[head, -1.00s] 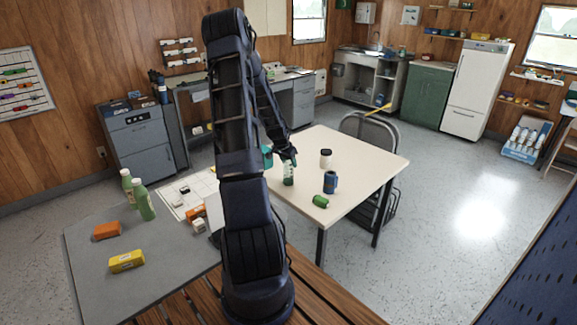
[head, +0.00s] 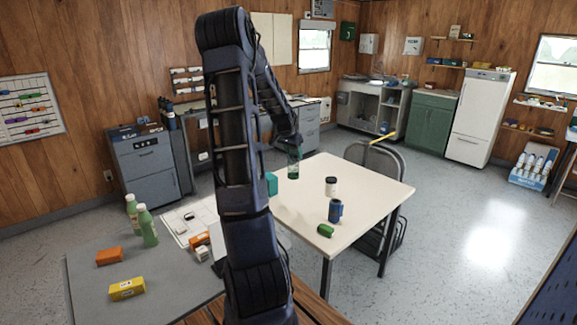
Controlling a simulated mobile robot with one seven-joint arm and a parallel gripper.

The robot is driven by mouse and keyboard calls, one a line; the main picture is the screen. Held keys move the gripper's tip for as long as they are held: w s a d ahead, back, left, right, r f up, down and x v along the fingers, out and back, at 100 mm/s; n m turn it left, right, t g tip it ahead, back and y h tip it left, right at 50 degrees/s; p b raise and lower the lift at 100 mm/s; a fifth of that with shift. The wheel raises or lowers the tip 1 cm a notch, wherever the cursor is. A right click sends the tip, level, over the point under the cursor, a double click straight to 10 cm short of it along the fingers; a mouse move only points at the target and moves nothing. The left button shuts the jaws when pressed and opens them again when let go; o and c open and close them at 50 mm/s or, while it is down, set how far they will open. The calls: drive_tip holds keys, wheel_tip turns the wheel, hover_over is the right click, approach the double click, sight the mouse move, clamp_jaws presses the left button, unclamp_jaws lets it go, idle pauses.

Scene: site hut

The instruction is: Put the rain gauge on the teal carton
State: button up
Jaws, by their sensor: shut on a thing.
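A green, see-through rain gauge (head: 293,168) is upright in my gripper (head: 293,151), which is shut on its top. The gauge is above the cream table (head: 300,210), clear of its top. The teal carton (head: 271,184) stands on the table's left part, just left of and below the gauge in the picture. My arm hides part of the carton's left side. The fingertips are small and dark here.
The table's middle is clear.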

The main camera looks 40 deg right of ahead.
drive_tip(key=w+d+r+n+t, duration=0.1)
drive_tip(key=w+r+n, duration=0.1)
drive_tip(key=w+r, duration=0.35)
drive_tip(key=w+r+n+y, duration=0.1)
drive_tip(key=w+r, duration=0.1)
drive_tip(key=w, duration=0.7)
drive_tip(key=w+d+r+n+t, duration=0.1)
drive_tip(key=w+r+n, duration=0.15)
drive_tip(key=w, duration=0.45)
wheel_tip(320, 180, down, 18)
drive_tip(key=shift+f, duration=0.25)
drive_tip(key=shift+w+f, duration=0.1)
drive_tip(key=shift+f, duration=0.05)
drive_tip(key=o, duration=1)
drive_tip(key=shift+c, duration=0.2)
